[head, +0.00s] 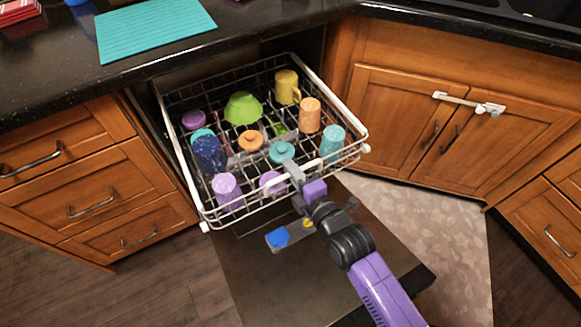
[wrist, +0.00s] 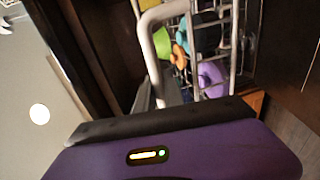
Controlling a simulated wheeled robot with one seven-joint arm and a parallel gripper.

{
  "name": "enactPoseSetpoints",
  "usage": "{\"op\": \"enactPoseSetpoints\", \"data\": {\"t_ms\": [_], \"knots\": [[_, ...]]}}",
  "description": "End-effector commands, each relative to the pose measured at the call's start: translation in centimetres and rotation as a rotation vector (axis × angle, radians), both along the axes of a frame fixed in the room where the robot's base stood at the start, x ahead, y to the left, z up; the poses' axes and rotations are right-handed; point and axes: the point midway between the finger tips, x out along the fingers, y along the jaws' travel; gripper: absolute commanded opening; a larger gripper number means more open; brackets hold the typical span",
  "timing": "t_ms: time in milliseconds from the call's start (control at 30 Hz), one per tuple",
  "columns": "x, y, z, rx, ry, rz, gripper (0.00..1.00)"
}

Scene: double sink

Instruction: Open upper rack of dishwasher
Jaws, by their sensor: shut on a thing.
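The dishwasher's upper rack (head: 357,148) is pulled out over the lowered dishwasher door (head: 250,270). It is a white wire rack holding several cups, bowls and lids. My gripper (head: 293,175) is at the front edge of the rack, shut on the white rack handle (head: 270,187). The exact finger contact is partly hidden by the gripper body. In the wrist view, the white handle bar (wrist: 150,50) runs down to my gripper, and the fingertips are hidden.
A dark countertop (head: 60,75) with a teal mat (head: 150,28) lies above. Wooden drawers (head: 90,195) stand at the left. Wooden cabinet doors (head: 400,110) at the right carry a white latch (head: 470,103). A patterned mat (head: 450,240) covers floor right of the door.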

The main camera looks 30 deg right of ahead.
Motion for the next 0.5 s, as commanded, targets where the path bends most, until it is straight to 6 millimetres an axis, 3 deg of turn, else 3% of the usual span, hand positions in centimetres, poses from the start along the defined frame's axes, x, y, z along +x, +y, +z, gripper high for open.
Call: {"op": "enactPoseSetpoints", "data": {"t_ms": [33,67,133,500], "knots": [[0.27,-0.60,0.86,-0.004,-0.019,-0.010,0.00],[0.27,-0.61,0.86,-0.004,-0.019,-0.010,0.19],[0.26,-0.59,0.81,-0.003,-0.017,-0.011,0.33],[-0.24,-0.29,0.39,-0.002,-0.007,-0.005,0.34]]}}
